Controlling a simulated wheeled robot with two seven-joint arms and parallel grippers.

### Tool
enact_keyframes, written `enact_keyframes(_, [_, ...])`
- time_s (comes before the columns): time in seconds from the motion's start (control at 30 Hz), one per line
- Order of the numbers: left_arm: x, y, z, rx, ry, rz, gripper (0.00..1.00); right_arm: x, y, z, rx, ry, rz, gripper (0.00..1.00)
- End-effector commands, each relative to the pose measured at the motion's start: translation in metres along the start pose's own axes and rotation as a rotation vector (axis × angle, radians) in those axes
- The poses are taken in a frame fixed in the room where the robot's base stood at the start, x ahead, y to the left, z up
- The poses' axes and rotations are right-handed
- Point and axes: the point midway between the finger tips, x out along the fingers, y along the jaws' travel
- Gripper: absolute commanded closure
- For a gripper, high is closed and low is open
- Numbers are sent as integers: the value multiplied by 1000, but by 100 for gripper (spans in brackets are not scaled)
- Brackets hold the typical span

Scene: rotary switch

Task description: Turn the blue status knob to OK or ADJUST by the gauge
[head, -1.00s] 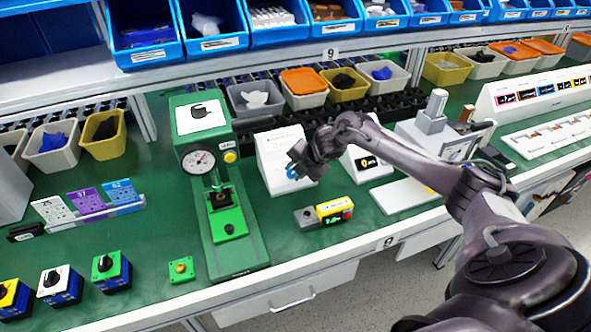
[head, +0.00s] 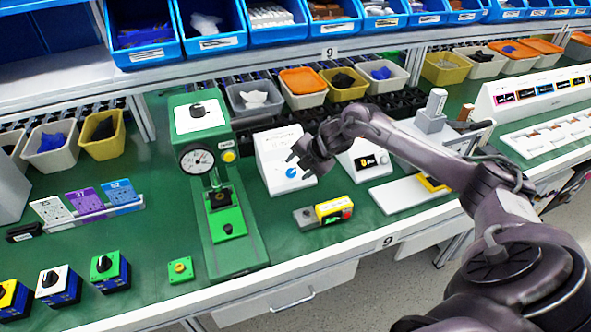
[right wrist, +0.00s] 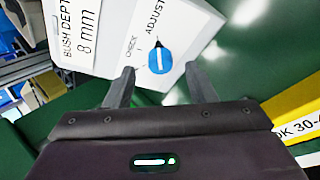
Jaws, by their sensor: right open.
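The blue knob (head: 291,172) is on the sloped front of a white box (head: 268,155), right of the green press. In the right wrist view the knob (right wrist: 161,60) has a white line, and its narrow tip points up toward the word ADJUST; CHECK is to its left. I see no OK label. The round gauge (head: 197,160) is on the green press; its needle is too small to read surely. My right gripper (head: 300,160) is open and empty, just above the knob and apart from it. Its fingers (right wrist: 160,82) show on either side below the knob. My left gripper is out of view.
A grey and yellow button box (head: 328,212) stands in front of the white box. Another white box (head: 365,160) with a small display is to the right. The green table is clear between the press and the button box.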

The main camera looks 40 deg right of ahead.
Motion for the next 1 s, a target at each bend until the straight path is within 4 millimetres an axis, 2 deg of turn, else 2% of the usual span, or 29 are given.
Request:
enact_keyframes(0.1, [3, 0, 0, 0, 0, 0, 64, -21, -1, 1, -3, -3, -1, 50])
enact_keyframes(0.3, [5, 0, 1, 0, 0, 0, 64, -43, -1, 0, 0, -1, -1, 50])
enact_keyframes(1.0, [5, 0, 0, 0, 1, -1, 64, -47, 0, 0, 1, 0, 0, 50])
